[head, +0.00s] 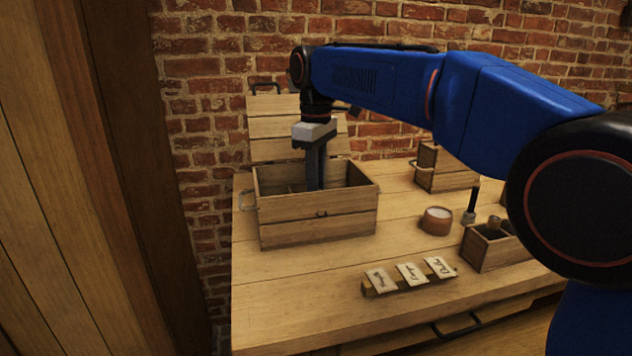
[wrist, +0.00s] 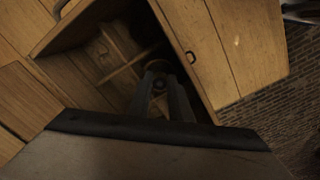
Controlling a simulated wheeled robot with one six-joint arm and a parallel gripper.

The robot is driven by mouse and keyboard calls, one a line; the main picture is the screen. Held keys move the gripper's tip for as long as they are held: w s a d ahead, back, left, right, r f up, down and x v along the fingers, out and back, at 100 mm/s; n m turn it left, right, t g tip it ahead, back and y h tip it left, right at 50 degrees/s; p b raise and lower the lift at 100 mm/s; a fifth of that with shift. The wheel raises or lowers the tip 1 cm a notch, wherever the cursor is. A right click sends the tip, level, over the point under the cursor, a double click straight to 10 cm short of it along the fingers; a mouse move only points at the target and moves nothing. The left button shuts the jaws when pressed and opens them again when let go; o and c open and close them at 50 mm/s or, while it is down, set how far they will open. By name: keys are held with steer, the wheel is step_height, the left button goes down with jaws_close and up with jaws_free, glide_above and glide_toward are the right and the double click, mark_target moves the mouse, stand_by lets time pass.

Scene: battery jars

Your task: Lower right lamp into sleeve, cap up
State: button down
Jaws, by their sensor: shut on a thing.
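My gripper (head: 316,184) points down into the open wooden box (head: 318,217), its fingertips hidden behind the front wall. In the wrist view the two fingers (wrist: 163,98) are shut on a small dark round thing (wrist: 158,84), of which I see only the top end. I take it to be the lamp, but its body and which way its cap faces are hidden. In the wrist view, thin wooden dividers (wrist: 125,68) split the dim inside of the box. I cannot make out a sleeve in the shadow, nor whether the held thing touches anything.
The box's lid (head: 275,128) stands raised behind it against the brick wall. To the right are a round pot (head: 436,222), a black upright tool (head: 470,205), a small open box (head: 490,252) and a handled box (head: 445,172). A card stand (head: 410,278) is in front.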

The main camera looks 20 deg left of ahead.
steer(key=shift+f, duration=0.4)
stand_by(0.4)
steer(key=c, duration=1.5)
jaws_free()
steer(key=shift+c, duration=0.2)
